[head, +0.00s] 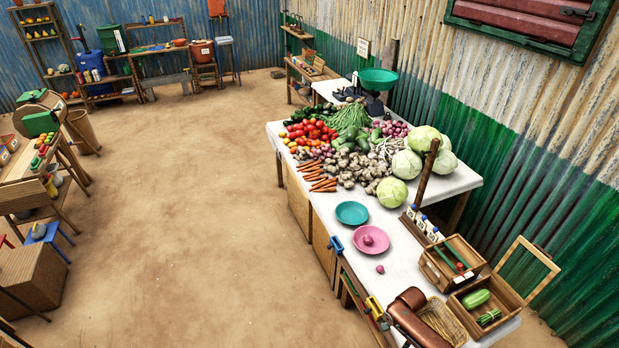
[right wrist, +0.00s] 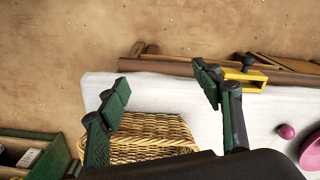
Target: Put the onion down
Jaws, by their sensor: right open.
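A small pinkish-purple onion (head: 380,268) lies loose on the white table top (head: 330,210), just in front of a pink dish (head: 358,247). Another pink onion (head: 369,239) sits in the dish. The right wrist view shows the loose onion (right wrist: 287,131) at the right, apart from the dish (right wrist: 311,152) at the picture edge. My right gripper (right wrist: 162,90) has its green fingers spread wide with nothing between them. It is over the table near a wicker basket (right wrist: 150,140), to the left of the onion. My left gripper is in neither view.
A teal dish (head: 352,212) stands behind the pink one. Heaped vegetables fill the far table. Wooden crates (head: 470,282) and an upright post (head: 427,172) stand along the right. A yellow clamp (right wrist: 245,80) sits at the table edge. White table is clear around the onion.

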